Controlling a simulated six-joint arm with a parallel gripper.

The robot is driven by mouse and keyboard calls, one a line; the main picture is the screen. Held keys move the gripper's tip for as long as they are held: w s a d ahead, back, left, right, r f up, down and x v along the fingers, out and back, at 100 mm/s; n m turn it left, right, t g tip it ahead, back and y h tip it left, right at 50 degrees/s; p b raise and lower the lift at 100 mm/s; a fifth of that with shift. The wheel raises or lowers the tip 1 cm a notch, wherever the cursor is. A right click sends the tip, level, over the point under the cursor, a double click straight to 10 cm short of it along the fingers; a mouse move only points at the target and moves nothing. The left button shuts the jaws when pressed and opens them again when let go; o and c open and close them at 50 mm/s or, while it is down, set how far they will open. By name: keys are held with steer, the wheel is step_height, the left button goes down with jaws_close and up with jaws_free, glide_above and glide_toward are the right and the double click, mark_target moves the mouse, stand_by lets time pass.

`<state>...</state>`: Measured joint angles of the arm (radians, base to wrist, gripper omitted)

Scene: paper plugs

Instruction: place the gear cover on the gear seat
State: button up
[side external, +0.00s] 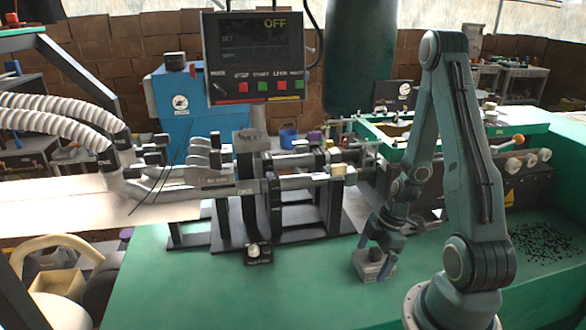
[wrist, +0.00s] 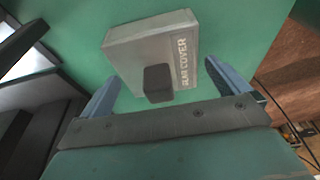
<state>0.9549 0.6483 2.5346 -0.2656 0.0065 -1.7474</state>
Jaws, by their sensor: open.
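The gear cover (wrist: 150,48) is a grey box with "GEAR COVER" lettering and a black knob on top. In the side external view, the gear cover (side external: 370,268) rests on the green table below my gripper (side external: 377,243). In the wrist view, the two blue fingers of my gripper (wrist: 161,76) are spread apart, with the black knob between them in the picture. The gripper is open and holds nothing. Whether a finger touches the cover I cannot tell. I cannot pick out the gear seat for certain in either view.
A machine with black upright plates and grey rods (side external: 290,183) stands left of my arm. A small black block with a round pale knob (side external: 258,253) sits in front of it. A control screen (side external: 254,58) reads OFF. The green table (side external: 230,295) is clear at the front.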

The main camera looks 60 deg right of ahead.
mark_target(374, 249)
steer(key=c, duration=1.1)
steer(key=shift+r, duration=0.25)
step_height(374, 249, up, 20)
steer(key=shift+f, duration=0.25)
stand_by(0.7)
